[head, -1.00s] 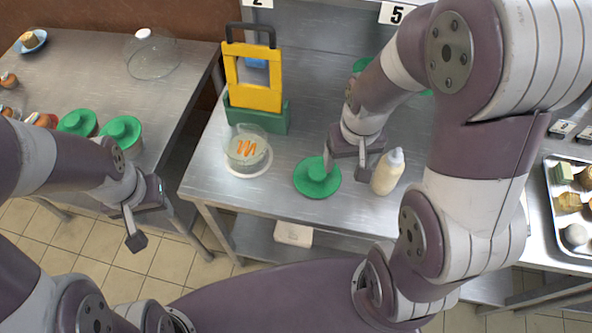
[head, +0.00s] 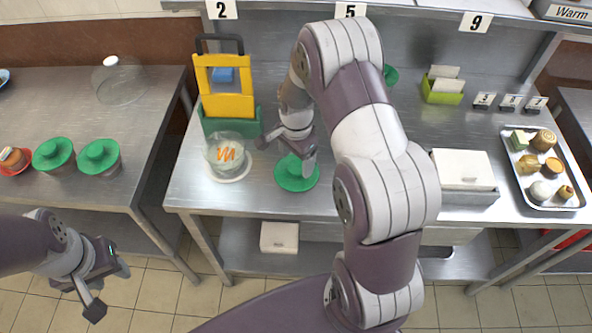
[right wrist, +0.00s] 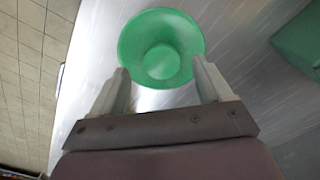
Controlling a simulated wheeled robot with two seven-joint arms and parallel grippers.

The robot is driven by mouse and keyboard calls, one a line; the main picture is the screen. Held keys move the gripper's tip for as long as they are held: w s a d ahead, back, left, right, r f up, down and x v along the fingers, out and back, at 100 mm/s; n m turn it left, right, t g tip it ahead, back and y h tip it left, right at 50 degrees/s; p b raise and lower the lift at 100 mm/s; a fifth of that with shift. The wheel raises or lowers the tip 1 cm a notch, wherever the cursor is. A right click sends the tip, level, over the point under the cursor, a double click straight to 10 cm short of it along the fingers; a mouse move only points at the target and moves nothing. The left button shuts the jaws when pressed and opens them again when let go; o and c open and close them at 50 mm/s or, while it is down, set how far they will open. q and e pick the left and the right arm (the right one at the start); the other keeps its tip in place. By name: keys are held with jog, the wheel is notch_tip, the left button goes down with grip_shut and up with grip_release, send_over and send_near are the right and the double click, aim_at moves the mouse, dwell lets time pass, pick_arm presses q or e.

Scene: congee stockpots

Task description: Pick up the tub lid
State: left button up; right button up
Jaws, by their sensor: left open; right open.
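A round green lid (head: 296,178) with a raised centre knob lies flat on the steel table. In the right wrist view the lid (right wrist: 160,22) sits just ahead of and between the fingertips. My right gripper (head: 288,151) is open and empty above the lid, which it partly hides. It also shows in the right wrist view (right wrist: 162,78), with one finger on each side of the lid's near part. A clear tub (head: 221,147) with an orange mark stands on a white plate left of the lid. My left gripper (head: 109,290) is open and empty, low at the left.
Two green-lidded tubs (head: 100,157) stand on the left table. A yellow board (head: 227,106) in a green holder (head: 212,124) stands behind the clear tub. A white box (head: 463,168) and a food tray (head: 550,200) are at right. My right arm covers the table's middle.

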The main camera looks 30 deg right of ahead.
aim_at(297, 167)
jog(key=f, duration=0.3)
jog(key=shift+w+d, duration=0.15)
jog(key=shift+w, duration=0.05)
jog(key=shift+s, duration=0.1)
jog(key=shift+c, duration=0.5)
jog(key=c, duration=1)
jog(key=shift+r, duration=0.1)
